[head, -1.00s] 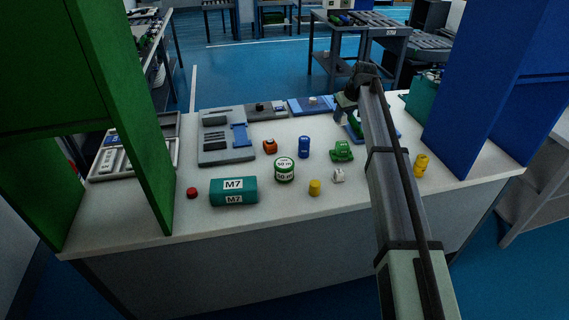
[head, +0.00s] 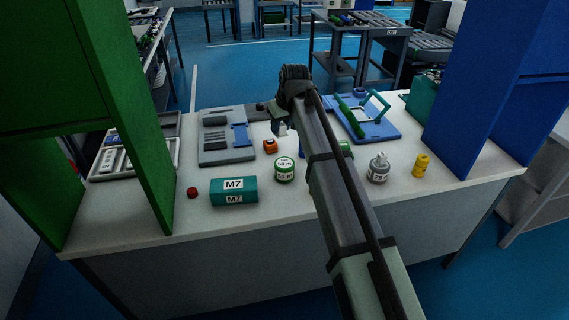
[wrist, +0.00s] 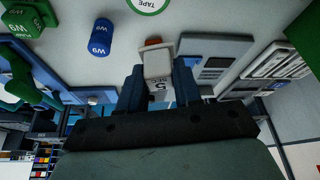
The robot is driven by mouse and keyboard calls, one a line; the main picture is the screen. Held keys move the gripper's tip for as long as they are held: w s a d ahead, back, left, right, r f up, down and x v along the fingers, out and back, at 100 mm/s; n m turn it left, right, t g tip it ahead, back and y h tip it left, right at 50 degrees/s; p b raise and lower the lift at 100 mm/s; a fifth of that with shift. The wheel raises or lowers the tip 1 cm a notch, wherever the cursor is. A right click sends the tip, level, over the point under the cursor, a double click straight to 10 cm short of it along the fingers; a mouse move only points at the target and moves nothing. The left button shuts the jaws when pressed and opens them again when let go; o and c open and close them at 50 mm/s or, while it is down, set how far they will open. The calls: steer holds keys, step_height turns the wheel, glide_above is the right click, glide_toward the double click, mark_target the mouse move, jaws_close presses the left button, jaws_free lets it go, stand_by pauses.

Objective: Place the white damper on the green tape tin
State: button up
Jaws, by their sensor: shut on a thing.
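The white damper, a small block with a "5 SEC" label, is between the two dark blue fingers of my gripper (wrist: 160,78) in the wrist view (wrist: 157,63). In the head view my gripper (head: 279,127) is shut on it above the back middle of the table, behind and slightly left of the tin. The green tape tin (head: 284,169), with a white label and pale top, stands upright on the table. Its round "TAPE" top shows at the upper edge of the wrist view (wrist: 149,4). The damper is apart from the tin.
An orange block (head: 270,146) stands close behind the tin. A teal M7 box (head: 233,191) and red cap (head: 192,192) lie left. A grey bottle (head: 378,169) and yellow piece (head: 421,166) stand right. Green (head: 130,120) and blue (head: 480,90) panels flank the table.

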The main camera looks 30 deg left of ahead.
steer(key=shift+s+d+f+m, duration=0.2)
steer(key=shift+d+m, duration=0.45)
steer(key=shift+m, duration=0.15)
steer(key=shift+f+m+t+h, duration=0.1)
steer(key=shift+m+t+h, duration=0.25)
steer(key=shift+m, duration=0.25)
glide_toward(283, 160)
steer(key=shift+x, duration=2.65)
steer(key=o, duration=1)
steer(key=shift+f, duration=0.1)
steer(key=shift+w, duration=0.1)
steer(key=v, duration=1.2)
